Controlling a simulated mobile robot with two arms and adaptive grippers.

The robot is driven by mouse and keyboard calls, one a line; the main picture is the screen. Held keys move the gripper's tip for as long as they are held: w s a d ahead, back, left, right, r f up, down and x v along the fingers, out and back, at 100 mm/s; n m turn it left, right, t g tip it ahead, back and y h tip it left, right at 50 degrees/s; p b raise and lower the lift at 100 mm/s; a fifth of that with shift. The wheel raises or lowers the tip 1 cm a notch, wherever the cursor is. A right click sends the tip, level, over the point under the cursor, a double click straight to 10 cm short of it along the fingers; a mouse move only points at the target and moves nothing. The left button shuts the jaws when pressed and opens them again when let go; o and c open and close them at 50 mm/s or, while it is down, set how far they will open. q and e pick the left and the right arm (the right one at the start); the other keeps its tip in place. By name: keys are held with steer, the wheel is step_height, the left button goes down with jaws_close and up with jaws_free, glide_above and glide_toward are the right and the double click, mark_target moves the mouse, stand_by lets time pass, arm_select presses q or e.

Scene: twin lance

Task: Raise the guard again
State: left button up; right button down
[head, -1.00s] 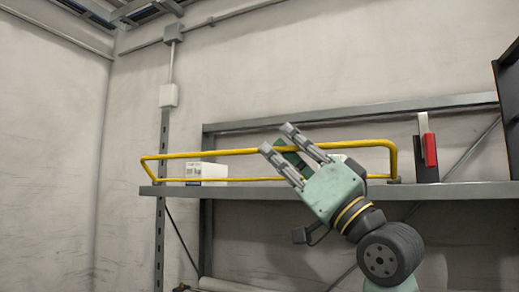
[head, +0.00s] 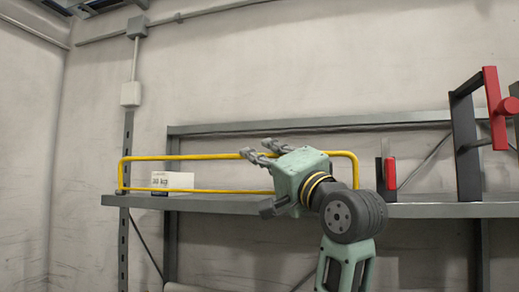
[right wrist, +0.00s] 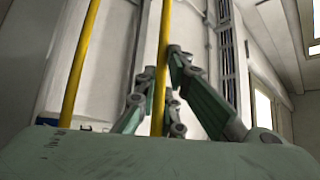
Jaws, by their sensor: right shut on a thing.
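The guard is a yellow tubular frame (head: 200,157) standing up along the front of the grey shelf (head: 425,209) in the head view. Its long upper bar runs level and a lower bar runs near the shelf edge. My right gripper (head: 257,154) comes from the lower right, with its fingers at the upper bar. In the right wrist view, a yellow bar (right wrist: 161,75) passes between the fingers of the right gripper (right wrist: 165,82), which is shut on it. A second yellow bar shows left of the fingers. The gripper body hides part of the guard. My left gripper is out of view.
A white labelled box (head: 172,181) sits on the shelf behind the guard at left. A red and black piece (head: 389,173) stands on the shelf right of the guard. A larger dark frame with a red handle (head: 491,110) stands further right.

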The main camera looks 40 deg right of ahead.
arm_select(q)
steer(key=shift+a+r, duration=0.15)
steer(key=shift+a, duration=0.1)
arm_select(e)
steer(key=shift+w+d+f+m, duration=0.2)
steer(key=shift+f+m, duration=0.05)
steer(key=shift+m, duration=0.05)
steer(key=c, duration=1.8)
jaws_free()
steer(key=shift+d, duration=0.15)
steer(key=shift+c, duration=0.2)
steer(key=shift+r, duration=0.1)
steer(key=shift+s, duration=0.35)
steer(key=v, duration=1.1)
